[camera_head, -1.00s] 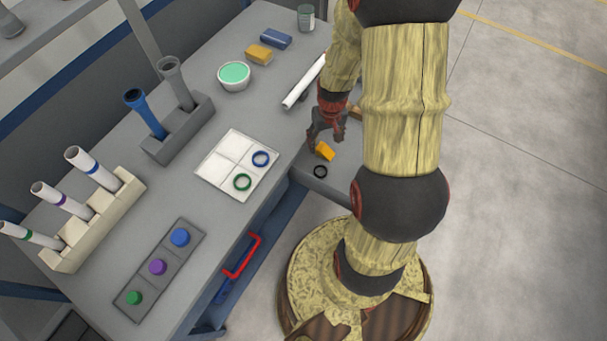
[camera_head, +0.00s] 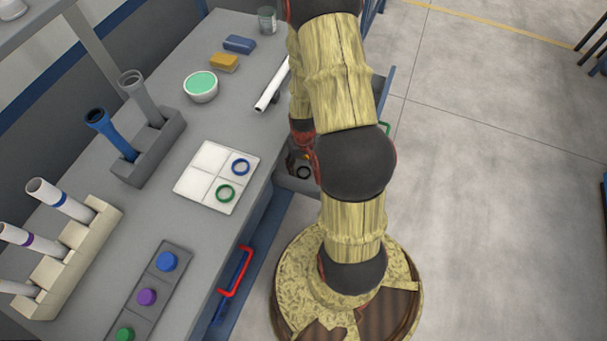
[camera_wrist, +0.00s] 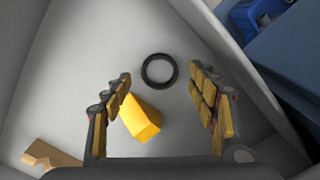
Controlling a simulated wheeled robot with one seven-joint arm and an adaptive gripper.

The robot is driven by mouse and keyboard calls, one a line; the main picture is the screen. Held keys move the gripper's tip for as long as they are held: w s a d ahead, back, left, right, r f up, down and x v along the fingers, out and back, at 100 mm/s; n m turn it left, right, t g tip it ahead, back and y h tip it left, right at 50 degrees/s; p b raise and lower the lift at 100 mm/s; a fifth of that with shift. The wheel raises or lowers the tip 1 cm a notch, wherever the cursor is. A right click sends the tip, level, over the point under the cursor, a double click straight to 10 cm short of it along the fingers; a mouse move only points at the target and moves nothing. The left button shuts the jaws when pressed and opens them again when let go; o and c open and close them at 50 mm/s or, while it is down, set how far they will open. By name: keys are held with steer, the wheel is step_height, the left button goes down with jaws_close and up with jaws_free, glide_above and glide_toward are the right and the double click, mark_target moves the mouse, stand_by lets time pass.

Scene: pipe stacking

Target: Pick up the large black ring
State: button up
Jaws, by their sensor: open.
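The large black ring (camera_wrist: 159,85) lies flat on the grey floor of an open drawer (camera_wrist: 120,40) in the wrist view. It also shows in the head view (camera_head: 303,172), partly hidden by my arm. My gripper (camera_wrist: 166,88) is open and empty, with one finger to the left and one to the right of the ring. The ring appears apart from both fingers. A yellow block (camera_wrist: 142,118) lies just below the ring in the wrist view, close to the left finger. In the head view my gripper is mostly hidden behind my arm.
A tan wooden piece (camera_wrist: 50,155) lies in the drawer's lower left corner. A white tube (camera_head: 271,88) lies near the table edge.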

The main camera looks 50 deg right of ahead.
step_height(320, 180, down, 2)
steer(key=shift+f, duration=0.1)
steer(key=shift+c, duration=0.4)
steer(key=c, duration=0.7)
steer(key=shift+r, duration=0.2)
steer(key=shift+c, duration=0.6)
